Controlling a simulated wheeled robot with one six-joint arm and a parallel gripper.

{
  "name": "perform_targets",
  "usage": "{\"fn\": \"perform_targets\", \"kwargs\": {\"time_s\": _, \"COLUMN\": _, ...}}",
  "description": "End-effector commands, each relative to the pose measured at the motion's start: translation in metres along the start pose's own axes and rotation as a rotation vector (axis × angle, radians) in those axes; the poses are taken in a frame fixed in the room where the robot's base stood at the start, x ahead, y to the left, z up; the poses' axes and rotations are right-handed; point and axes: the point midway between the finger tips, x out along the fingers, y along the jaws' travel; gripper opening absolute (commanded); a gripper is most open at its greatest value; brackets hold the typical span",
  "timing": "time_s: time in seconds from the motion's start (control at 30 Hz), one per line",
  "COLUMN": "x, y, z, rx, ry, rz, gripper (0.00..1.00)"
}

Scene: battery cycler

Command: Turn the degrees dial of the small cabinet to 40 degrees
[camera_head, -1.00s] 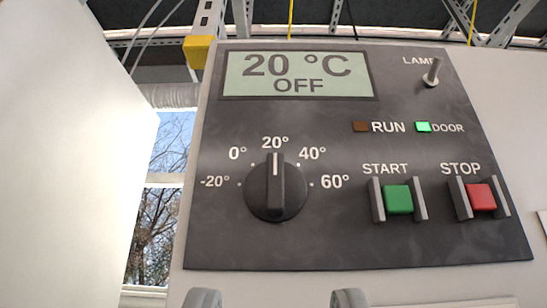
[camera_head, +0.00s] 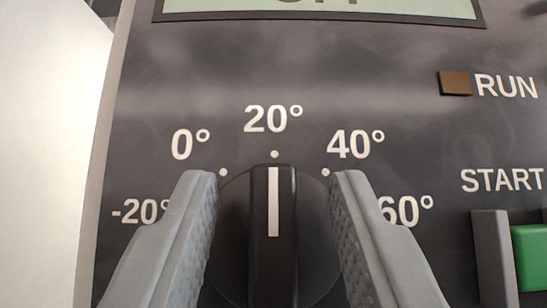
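The black degrees dial (camera_head: 274,260) is in the middle of the lower picture on the dark control panel (camera_head: 330,60). Its white pointer line stands upright at the 20° mark (camera_head: 273,119). The 40° mark (camera_head: 355,144) is up and to the right of the dial. My gripper (camera_head: 274,185) is open, with one grey finger on each side of the dial. Gaps show between the fingertips and the raised grip bar. The fingers partly cover the dial's sides and the -20° and 60° labels.
The display (camera_head: 330,10) is cut off at the top edge. The dark RUN lamp (camera_head: 455,83) is at upper right. The green START button (camera_head: 530,257) with its grey guard (camera_head: 494,258) is right of my gripper. A pale surface (camera_head: 60,150) is at the left.

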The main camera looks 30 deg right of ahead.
Motion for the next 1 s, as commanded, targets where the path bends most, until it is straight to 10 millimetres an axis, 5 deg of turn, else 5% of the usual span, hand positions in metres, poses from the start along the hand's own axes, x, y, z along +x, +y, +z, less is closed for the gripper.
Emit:
{"fn": "perform_targets", "kwargs": {"time_s": 0.37, "x": 0.0049, "y": -0.0001, "z": -0.0003, "rx": 0.000, "ry": 0.000, "rz": -0.001, "gripper": 0.36}}
{"fn": "perform_targets", "kwargs": {"time_s": 0.57, "x": 0.0048, "y": -0.0001, "z": -0.0002, "rx": 0.000, "ry": 0.000, "rz": -0.001, "gripper": 0.00}}
{"fn": "perform_targets", "kwargs": {"time_s": 1.0, "x": 0.0046, "y": -0.0008, "z": -0.0003, "rx": 0.055, "ry": 0.000, "rz": 0.052, "gripper": 0.00}}
